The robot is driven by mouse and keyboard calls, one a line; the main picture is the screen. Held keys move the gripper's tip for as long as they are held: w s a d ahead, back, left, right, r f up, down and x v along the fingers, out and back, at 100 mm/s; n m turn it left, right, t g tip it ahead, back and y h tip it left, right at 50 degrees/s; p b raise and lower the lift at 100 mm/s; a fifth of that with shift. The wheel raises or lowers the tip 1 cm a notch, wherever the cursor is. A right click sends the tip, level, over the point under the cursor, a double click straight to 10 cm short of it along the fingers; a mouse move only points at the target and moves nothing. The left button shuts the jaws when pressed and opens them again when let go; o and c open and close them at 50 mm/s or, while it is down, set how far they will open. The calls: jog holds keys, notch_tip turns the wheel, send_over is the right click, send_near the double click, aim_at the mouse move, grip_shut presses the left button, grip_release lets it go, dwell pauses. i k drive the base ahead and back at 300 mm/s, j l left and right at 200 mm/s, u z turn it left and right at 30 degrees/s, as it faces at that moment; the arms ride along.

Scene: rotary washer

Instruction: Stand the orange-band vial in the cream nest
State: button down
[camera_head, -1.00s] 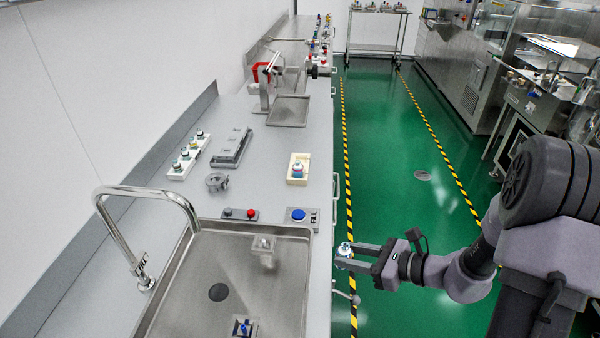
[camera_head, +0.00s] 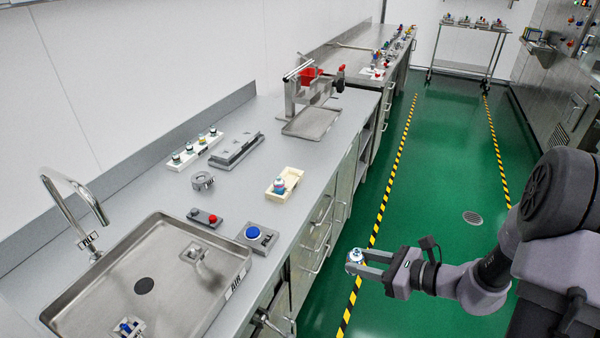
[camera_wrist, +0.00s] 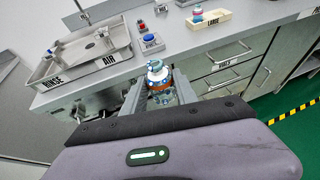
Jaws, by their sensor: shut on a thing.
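The orange-band vial (camera_wrist: 158,76) is upright between my fingers in the wrist view, with a white and blue top and an orange band below. My gripper (camera_head: 357,262) is shut on it and holds it over the green floor, off the counter's front edge. The vial's lower part is partly hidden by the fingers. The cream nest (camera_head: 293,178) is a tray on the counter near its front edge, up and left of my gripper. A vial with a blue and pink body stands in it. The wrist view shows the nest (camera_wrist: 222,20) labelled LARGE.
A sink (camera_head: 110,290) fills the counter's near end, with a blue button (camera_head: 252,232) and a red-button box (camera_head: 207,218) beside it.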

aim_at(286, 184)
jog(key=i+l+u, duration=0.45)
jog(key=i, duration=0.35)
jog(key=i+l+u, duration=0.45)
jog(key=i+l, duration=0.25)
jog(key=i+j+u, duration=0.1)
jog(key=i, duration=0.05)
